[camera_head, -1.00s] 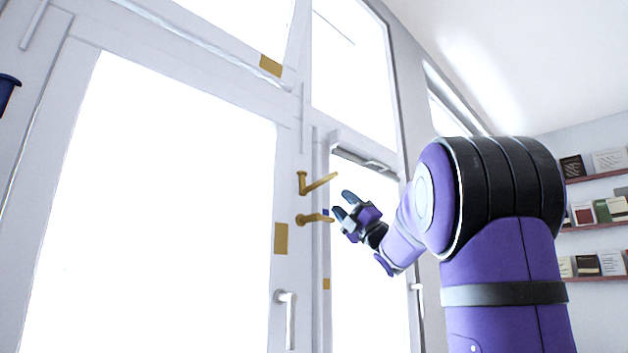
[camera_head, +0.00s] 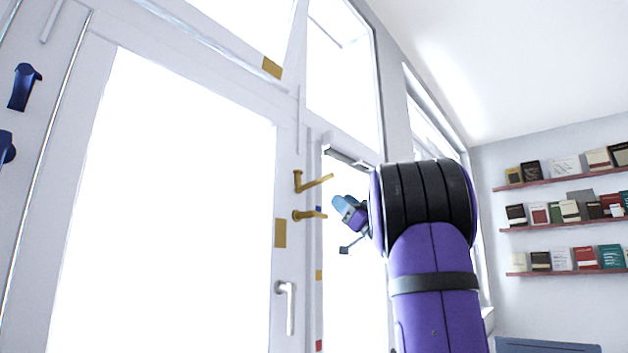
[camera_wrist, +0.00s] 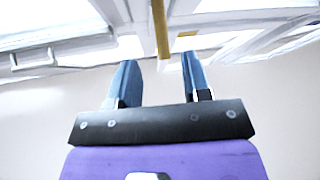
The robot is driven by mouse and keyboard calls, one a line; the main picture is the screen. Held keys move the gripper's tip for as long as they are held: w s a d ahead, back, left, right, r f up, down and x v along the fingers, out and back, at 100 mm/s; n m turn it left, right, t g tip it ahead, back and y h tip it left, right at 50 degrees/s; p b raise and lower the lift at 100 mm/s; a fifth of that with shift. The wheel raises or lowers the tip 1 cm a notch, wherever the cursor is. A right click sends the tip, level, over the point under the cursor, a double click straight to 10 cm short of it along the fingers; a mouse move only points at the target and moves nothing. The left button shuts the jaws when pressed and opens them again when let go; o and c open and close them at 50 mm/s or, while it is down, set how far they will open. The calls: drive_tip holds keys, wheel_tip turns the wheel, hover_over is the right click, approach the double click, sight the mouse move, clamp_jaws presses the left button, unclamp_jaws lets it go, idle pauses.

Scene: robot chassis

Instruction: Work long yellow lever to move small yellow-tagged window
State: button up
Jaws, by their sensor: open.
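Two yellow levers are on the white window frame in the head view. The upper, longer-looking yellow lever (camera_head: 314,182) slants up to the right; the lower yellow lever (camera_head: 308,215) points right. My gripper (camera_head: 342,206) is right of both, partly hidden by my arm. In the wrist view my gripper (camera_wrist: 160,72) is open and empty, and a yellow bar (camera_wrist: 161,28) ends between the fingertips in the picture, apart from both. I cannot tell which lever it is. Yellow tags mark the upper window frame (camera_head: 272,67), the left frame (camera_head: 280,233) and, smaller, the right frame (camera_head: 319,275).
A white handle (camera_head: 287,305) is below the levers. Blue levers (camera_head: 24,87) are at the far left. A small red tag (camera_head: 319,345) is low on the right frame. Shelves of books (camera_head: 565,220) hang on the right wall, clear of the arm.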

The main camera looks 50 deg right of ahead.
sight(318, 180)
drive_tip(key=x, duration=1.1)
drive_tip(key=shift+s+d, duration=0.1)
drive_tip(key=shift+c, duration=0.3)
clamp_jaws()
